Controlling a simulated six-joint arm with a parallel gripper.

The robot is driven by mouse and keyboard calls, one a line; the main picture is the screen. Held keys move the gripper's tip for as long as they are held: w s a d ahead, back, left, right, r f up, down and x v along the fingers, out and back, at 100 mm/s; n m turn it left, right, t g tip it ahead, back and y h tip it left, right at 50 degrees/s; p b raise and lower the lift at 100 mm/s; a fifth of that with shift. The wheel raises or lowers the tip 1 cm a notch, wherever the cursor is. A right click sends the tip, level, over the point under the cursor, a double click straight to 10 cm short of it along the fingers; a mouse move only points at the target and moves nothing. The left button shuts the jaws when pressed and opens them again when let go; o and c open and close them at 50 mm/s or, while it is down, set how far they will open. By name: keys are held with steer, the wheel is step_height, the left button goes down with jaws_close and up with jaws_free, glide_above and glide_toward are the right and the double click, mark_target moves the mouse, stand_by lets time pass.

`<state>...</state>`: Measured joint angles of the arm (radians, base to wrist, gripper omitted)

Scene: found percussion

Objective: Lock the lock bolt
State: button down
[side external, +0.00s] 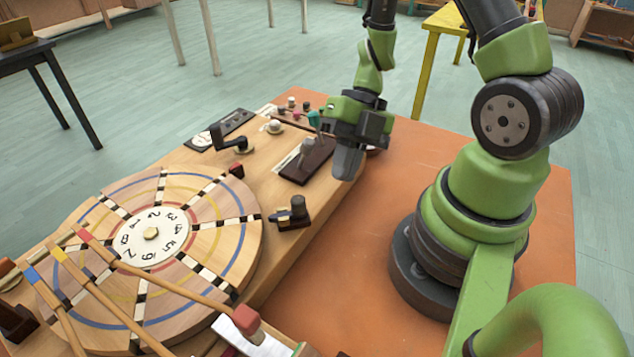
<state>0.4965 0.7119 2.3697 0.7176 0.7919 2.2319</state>
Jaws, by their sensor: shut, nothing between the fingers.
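My gripper (348,163) is shut and empty, pointing down at the right edge of the wooden board (262,188). Its fingertips are just right of a dark slotted block (293,173) with a grey upright lever; I cannot tell whether they touch it. A small dark bolt-like fitting (289,215) with an upright knob and a brass tip sits beside the rim of the round wooden disc (240,205). It looks like the lock bolt, though no label confirms this. I cannot tell whether its tip reaches into the disc.
Several small knobs (300,105) line the board's far end. Mallets with coloured bands (130,265) lie across the disc. The orange tabletop (345,260) right of the board is clear.

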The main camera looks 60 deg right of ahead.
mark_target(298, 194)
steer(key=shift+w+a+f, duration=0.25)
steer(key=shift+w+a, duration=0.1)
steer(key=shift+a, duration=0.4)
steer(key=shift+w+a+f, duration=0.25)
steer(key=shift+w+a, duration=0.15)
steer(key=shift+a, duration=0.35)
steer(key=shift+w+a+f, duration=0.25)
steer(key=shift+w+a, duration=0.1)
steer(key=shift+a, duration=0.4)
steer(key=shift+w, duration=0.1)
steer(key=shift+w+a, duration=0.85)
steer(key=shift+a, duration=0.1)
steer(key=shift+d, duration=0.1)
steer(key=shift+s+d, duration=0.2)
steer(key=shift+d, duration=0.05)
steer(key=d, duration=0.1)
steer(key=s+d, duration=0.1)
steer(key=d, duration=0.1)
steer(key=shift+s+d+r, duration=0.25)
steer(key=shift+s+r, duration=0.1)
steer(key=shift+r, duration=0.05)
steer(key=v, duration=0.9)
